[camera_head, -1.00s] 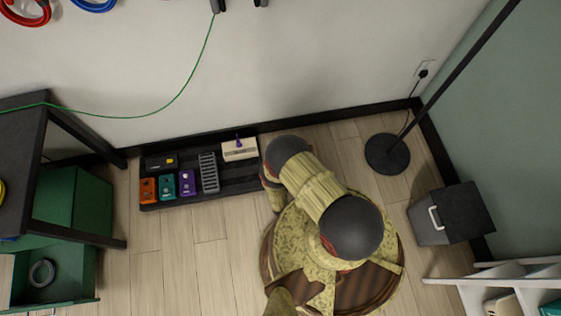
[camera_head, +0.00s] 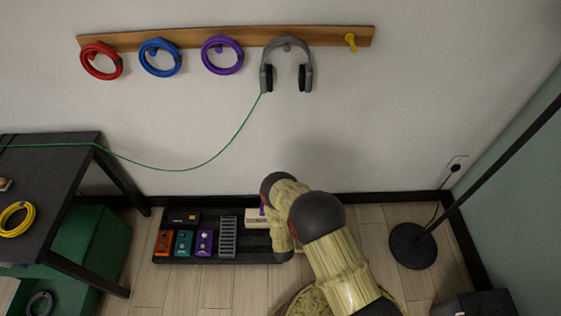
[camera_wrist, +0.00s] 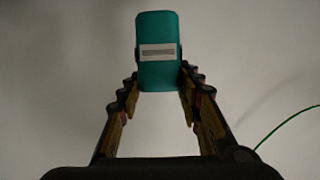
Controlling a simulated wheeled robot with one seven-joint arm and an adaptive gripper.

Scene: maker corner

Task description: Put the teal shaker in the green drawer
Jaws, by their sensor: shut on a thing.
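The teal shaker (camera_wrist: 157,75) shows in the wrist view, a rounded teal block with a pale label. My gripper (camera_wrist: 158,80) is shut on it, one finger on each side. In the head view my arm covers the gripper and the shaker, so neither can be made out there. The green drawer (camera_head: 62,296) is at the lower left, under the black table, partly cut off by the frame edge. It is pulled out from the green cabinet (camera_head: 105,236), and a dark ring (camera_head: 40,303) lies in it.
The black table (camera_head: 62,170) with a yellow coil (camera_head: 15,219) stands above the drawer. A pedalboard (camera_head: 180,259) with several pedals lies by the wall. A lamp base (camera_head: 412,246) stands at right. A green cable (camera_head: 215,160) hangs from headphones (camera_head: 286,62) to the table.

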